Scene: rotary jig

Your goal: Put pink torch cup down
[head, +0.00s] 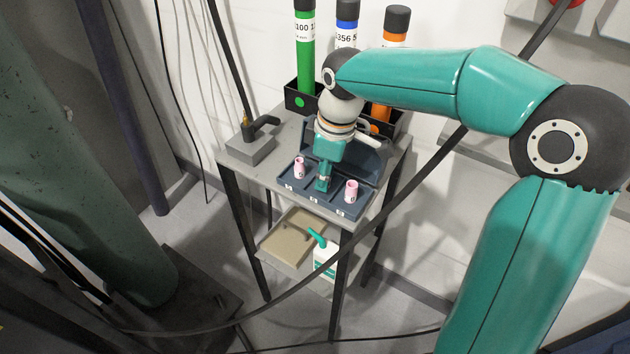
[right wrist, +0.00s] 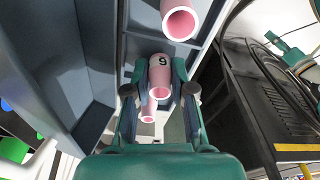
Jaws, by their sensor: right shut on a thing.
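The pink torch cup (right wrist: 160,75) with a dark digit on its side is between the fingers of my right gripper (right wrist: 160,88), which is shut on it. In the head view my right gripper (head: 323,186) points down over the middle of a dark blue open case (head: 317,204), between two other pink cups. One cup (head: 299,168) stands to its left and another (head: 351,191) to its right. The held cup is largely hidden by the gripper in the head view. I cannot tell if it touches the case floor. My left gripper is not in view.
The case lies on a grey cart (head: 238,170). A grey block with a torch-like fitting (head: 250,148) stands at left. Green (head: 305,55), blue (head: 347,28) and orange-marked tubes (head: 396,28) stand behind. The lower shelf holds a beige box (head: 290,237) and a white bottle (head: 325,262).

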